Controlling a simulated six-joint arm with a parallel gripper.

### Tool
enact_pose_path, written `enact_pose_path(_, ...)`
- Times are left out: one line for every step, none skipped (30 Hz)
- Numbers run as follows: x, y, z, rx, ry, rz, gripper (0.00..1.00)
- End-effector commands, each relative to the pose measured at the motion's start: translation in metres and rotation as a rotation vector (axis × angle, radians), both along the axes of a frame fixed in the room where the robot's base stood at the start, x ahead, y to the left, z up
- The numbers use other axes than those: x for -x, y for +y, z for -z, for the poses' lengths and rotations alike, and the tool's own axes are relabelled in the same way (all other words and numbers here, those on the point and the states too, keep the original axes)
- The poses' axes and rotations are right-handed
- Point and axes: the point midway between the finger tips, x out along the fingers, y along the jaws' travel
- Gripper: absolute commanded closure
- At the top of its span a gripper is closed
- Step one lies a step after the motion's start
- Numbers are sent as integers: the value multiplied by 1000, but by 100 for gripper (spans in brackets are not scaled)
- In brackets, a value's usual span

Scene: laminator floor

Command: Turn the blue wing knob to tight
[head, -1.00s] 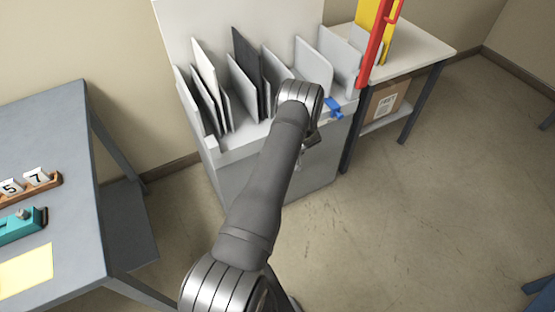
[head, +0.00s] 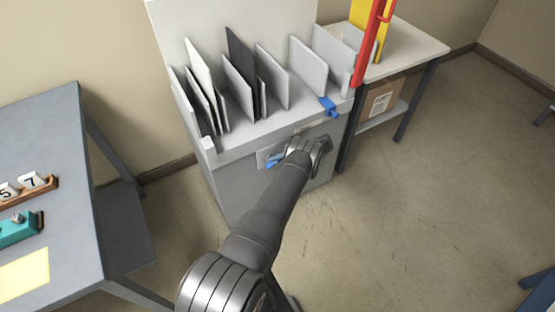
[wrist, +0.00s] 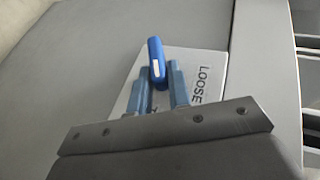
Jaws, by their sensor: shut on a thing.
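The blue wing knob (wrist: 156,60) sits on a pale label plate (wrist: 205,60) on the grey cabinet front. The plate reads LOOSE on the right side of the wrist view; any other word is hidden. My gripper (wrist: 159,78) is shut on the knob, with one blue-grey finger on each side. The knob's white-marked wing extends past the fingertips toward the top of the wrist view, tilted slightly left. In the head view the plate (head: 262,155) shows left of my wrist, with a small blue part on it; I cannot tell knob from finger there.
Upright panels stand in the rack (head: 232,147) on top of the cabinet. A blue clamp-like piece (head: 328,106) sits on its front edge, beside a red bar (head: 368,55). A grey table (head: 60,130) stands at left.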

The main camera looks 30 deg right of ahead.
Motion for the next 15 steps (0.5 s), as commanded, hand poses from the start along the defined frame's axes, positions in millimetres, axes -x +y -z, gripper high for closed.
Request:
enact_pose_path(0, 1, 2, -10, -1, 0, 100)
enact_pose_path(0, 1, 2, -17, -1, 0, 100)
enact_pose_path(0, 1, 2, -25, 0, -1, 100)
enact_pose_path(0, 1, 2, -29, 0, -1, 100)
enact_pose_path(0, 1, 2, -34, 1, -1, 100)
enact_pose_path(0, 1, 2, -38, 0, -1, 100)
enact_pose_path(0, 1, 2, -41, 0, -1, 100)
enact_pose_path(0, 1, 2, -44, 0, -1, 100)
enact_pose_path(0, 1, 2, -48, 0, -1, 100)
enact_pose_path(0, 1, 2, -50, 0, -1, 100)
enact_pose_path(0, 1, 2, -51, 0, -1, 100)
enact_pose_path(0, 1, 2, -52, 1, -1, 100)
enact_pose_path(-1, 1, 2, -52, 1, -1, 100)
enact_pose_path(-1, 1, 2, -53, 0, -1, 100)
enact_pose_path(-1, 1, 2, -53, 0, -1, 100)
